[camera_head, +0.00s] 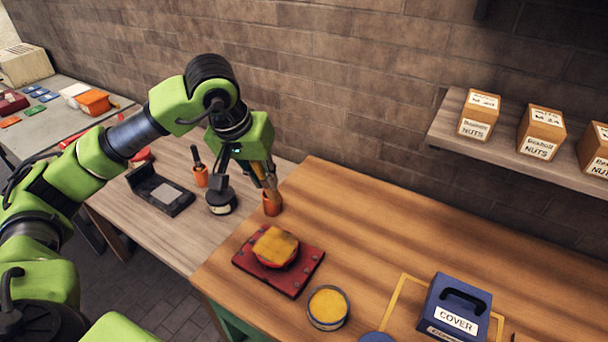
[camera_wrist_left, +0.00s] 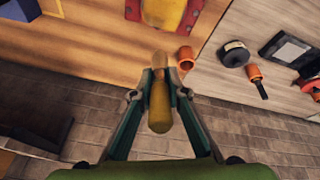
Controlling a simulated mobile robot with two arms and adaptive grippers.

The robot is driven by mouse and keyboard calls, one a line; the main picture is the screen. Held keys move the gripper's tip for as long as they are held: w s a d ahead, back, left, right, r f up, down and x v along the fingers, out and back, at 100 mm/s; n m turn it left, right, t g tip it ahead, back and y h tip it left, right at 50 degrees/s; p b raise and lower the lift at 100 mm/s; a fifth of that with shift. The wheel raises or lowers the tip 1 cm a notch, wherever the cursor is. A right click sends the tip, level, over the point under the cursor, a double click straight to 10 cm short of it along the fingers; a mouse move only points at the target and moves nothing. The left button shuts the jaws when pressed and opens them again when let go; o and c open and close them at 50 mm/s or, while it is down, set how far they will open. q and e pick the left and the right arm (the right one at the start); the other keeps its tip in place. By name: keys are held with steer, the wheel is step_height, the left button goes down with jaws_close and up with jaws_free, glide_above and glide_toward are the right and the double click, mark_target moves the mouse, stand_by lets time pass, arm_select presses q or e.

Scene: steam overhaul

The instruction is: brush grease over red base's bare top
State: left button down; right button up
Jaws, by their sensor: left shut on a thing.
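The red base (camera_head: 304,269) is a square plate with bolts around its edge, on the wooden bench. Its raised round middle carries a yellow-orange layer (camera_head: 276,245). In the left wrist view the red base (camera_wrist_left: 198,8) is cut off at the top. My left gripper (camera_head: 264,176) is behind the base, shut on a wooden-handled brush (camera_wrist_left: 160,104). The brush's lower end is close to an orange cup (camera_head: 271,206); I cannot tell whether it is inside. An open round tin of yellow grease (camera_head: 327,306) stands in front of the base. My right gripper is not in view.
A blue box marked COVER (camera_head: 455,306) stands at right on the bench. A dark round pot (camera_head: 221,202), another orange cup (camera_head: 200,177) and a black tray (camera_head: 164,193) are on the left table. Boxes of nuts sit on the wall shelf (camera_head: 453,140). The bench behind the base is clear.

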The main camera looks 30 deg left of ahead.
arm_select(q)
steer(key=shift+s+a+r, duration=0.1)
steer(key=shift+a+r, duration=0.1)
steer(key=shift+r, duration=0.1)
steer(key=shift+f, duration=0.1)
steer(key=shift+a+f+b, duration=0.15)
steer(key=shift+f+b, duration=0.15)
steer(key=shift+f, duration=0.25)
steer(key=shift+a+f+b, duration=0.15)
steer(key=shift+f+b, duration=0.15)
steer(key=shift+f, duration=0.2)
step_height(320, 180, down, 3)
steer(key=shift+r+b, duration=0.1)
steer(key=shift+b, duration=0.8)
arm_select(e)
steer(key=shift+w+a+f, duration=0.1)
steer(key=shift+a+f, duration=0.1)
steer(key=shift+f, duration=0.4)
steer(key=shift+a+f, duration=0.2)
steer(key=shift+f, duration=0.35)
arm_select(q)
steer(key=shift+d, duration=0.1)
